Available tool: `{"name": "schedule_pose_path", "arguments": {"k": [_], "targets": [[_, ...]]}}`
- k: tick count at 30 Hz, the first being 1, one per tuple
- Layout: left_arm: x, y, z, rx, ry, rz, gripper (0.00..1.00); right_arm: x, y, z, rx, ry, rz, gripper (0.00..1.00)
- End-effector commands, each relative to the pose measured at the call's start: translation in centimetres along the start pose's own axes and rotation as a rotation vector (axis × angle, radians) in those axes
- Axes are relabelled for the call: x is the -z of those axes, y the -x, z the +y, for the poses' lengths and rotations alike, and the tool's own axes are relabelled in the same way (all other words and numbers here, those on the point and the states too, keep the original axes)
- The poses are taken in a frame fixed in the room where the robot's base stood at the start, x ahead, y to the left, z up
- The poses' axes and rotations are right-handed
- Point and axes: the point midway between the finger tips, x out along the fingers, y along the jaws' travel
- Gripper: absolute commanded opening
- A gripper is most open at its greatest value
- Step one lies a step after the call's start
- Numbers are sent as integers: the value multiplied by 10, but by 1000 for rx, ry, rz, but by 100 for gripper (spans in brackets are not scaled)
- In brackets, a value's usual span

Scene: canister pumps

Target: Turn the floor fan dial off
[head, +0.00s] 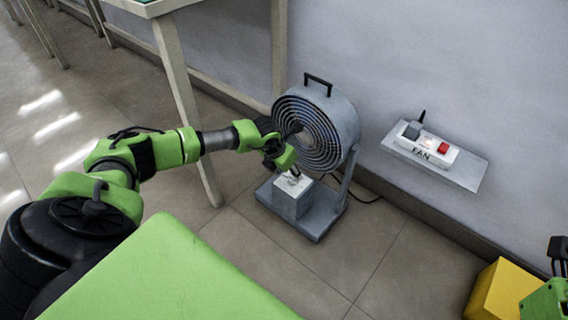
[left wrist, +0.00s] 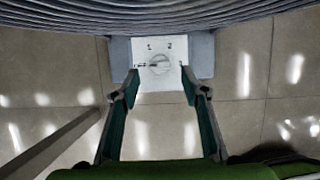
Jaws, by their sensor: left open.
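The grey floor fan (head: 318,128) stands on a flat base by the wall, its round grille facing left. A box with a white top on its base carries the dial (left wrist: 160,63), which also shows small in the head view (head: 294,178). The dial is a pale round knob with a bar across it, lying roughly level in the left wrist view; "1" and "2" are printed above it. My left gripper (left wrist: 160,82) is open and empty, its fingertips either side of the dial and apart from it. My right gripper (head: 558,252) is partly cut off at the right edge.
A wall shelf (head: 465,174) holds a white switch box marked FAN (head: 430,150) with a red button. A table leg (head: 185,110) stands left of the fan. A yellow block (head: 497,290) is at lower right.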

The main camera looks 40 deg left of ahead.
Motion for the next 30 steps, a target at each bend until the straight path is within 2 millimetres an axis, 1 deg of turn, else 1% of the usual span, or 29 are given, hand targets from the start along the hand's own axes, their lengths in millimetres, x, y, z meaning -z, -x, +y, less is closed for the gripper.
{"name": "schedule_pose_path", "arguments": {"k": [1, 6, 9, 12, 18, 30], "targets": [[1, 10, 0, -1, -4, 0, 41, 0, 0, 0, 0, 0, 0, 40], [1, 40, 1, -2, -3, 1, 41, 0, 0, 0, -1, 0, -1, 40], [1, 54, 0, -1, -1, 1, 41, 0, 0, 0, -1, 0, -1, 40], [1, 63, 0, 0, -1, 1, 41, 0, 0, 0, -1, 0, -1, 40], [2, 70, 0, -1, 0, 3, 41, 0, 0, 0, -1, 0, -1, 40], [1, 70, 0, -1, -1, 2, 41, 0, 0, 0, -1, 0, -1, 40]]}}
